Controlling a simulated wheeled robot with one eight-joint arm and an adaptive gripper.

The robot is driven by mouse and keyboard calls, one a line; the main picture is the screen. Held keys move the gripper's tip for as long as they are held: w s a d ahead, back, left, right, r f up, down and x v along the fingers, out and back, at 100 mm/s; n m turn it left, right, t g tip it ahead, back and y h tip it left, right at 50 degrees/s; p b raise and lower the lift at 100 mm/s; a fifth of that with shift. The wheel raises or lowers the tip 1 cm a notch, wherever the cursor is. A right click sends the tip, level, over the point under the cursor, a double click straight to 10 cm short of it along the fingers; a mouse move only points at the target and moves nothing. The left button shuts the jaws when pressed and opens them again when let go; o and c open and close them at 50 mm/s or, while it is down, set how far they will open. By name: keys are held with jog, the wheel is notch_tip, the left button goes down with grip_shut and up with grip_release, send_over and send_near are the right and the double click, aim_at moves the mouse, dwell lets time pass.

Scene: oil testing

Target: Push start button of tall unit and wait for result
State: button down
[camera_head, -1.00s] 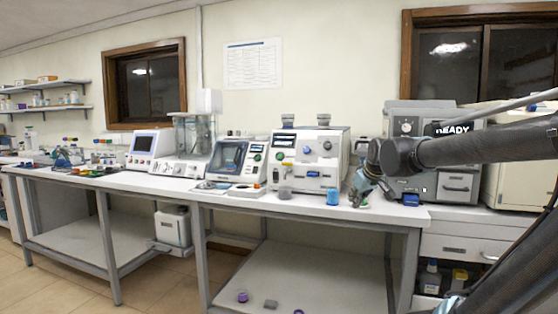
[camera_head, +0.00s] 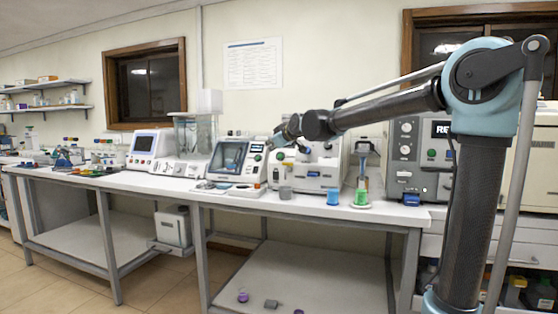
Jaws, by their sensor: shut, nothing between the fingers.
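A tall white unit (camera_head: 318,172) with knobs and small coloured controls on its front stands on the bench, right of centre. A green button (camera_head: 280,156) shows at its upper left. My gripper (camera_head: 272,142) is shut and empty, in front of the unit's upper left edge. My wrist and forearm hide much of the unit's top and upper front. I cannot tell whether the fingertips touch anything.
A lower white unit (camera_head: 232,163) with a dark window stands just left of the tall one.

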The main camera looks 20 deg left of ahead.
jog(key=shift+w, duration=0.1)
jog(key=w+f, duration=0.3)
jog(key=w, duration=0.4)
jog(key=shift+w+d+f, duration=0.35)
jog(key=shift+f, duration=0.05)
jog(key=shift+w+f, duration=0.3)
jog(key=shift+w, duration=0.35)
dwell(2.4)
dwell(0.3)
jog(key=shift+s+r, duration=0.4)
jog(key=shift+s, duration=0.35)
jog(key=shift+s, duration=0.1)
jog(key=s, duration=0.1)
jog(key=s+r, duration=0.1)
jog(key=s, duration=0.1)
jog(key=s+r, duration=0.1)
jog(key=shift+s+a, duration=0.15)
jog(key=shift+a, duration=0.05)
dwell(0.5)
